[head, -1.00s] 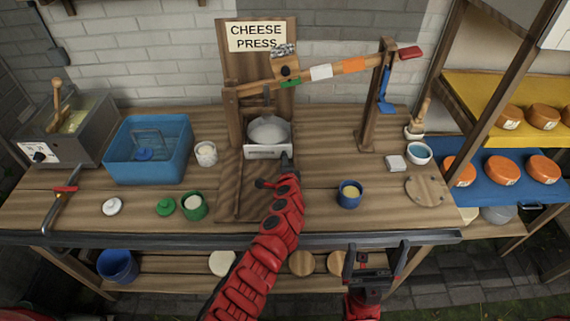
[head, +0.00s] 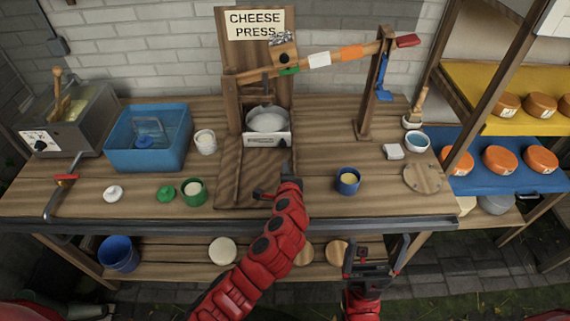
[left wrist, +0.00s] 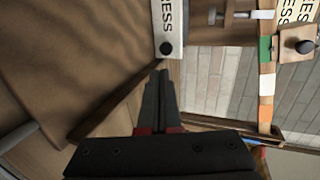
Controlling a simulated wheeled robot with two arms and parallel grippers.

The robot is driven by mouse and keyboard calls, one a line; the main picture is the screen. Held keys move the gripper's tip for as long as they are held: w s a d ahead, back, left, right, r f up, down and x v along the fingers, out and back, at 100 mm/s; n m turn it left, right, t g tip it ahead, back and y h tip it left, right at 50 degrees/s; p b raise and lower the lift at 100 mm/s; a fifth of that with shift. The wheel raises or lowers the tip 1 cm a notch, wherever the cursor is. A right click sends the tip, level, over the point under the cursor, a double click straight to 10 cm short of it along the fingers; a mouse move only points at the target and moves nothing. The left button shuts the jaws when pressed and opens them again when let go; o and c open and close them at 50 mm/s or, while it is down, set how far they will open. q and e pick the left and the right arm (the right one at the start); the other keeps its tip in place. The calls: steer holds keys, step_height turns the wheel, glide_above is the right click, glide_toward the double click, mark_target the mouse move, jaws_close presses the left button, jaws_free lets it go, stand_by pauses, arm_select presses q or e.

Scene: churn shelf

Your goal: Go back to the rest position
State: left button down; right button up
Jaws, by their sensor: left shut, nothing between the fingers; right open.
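My left gripper (head: 286,170) is over the wooden base of the cheese press, just in front of the white press box (head: 268,138). Its fingers are shut with nothing between them; the left wrist view shows the closed fingers (left wrist: 160,100) close together, with the press box (left wrist: 168,28) beyond their tips. My left arm reaches up from the bottom of the head view. My right gripper (head: 375,256) is open and empty in front of the bench's front edge, at the lower right.
On the bench are a blue tub (head: 148,140), a green pot (head: 194,190), a white cup (head: 205,142) and a blue pot (head: 347,181). The press lever (head: 350,52) spans above. A shelf with orange cheeses (head: 500,158) stands at right. Free floor lies in front.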

arm_select(q)
steer(key=shift+b+v, duration=0.35)
steer(key=shift+v, duration=1.35)
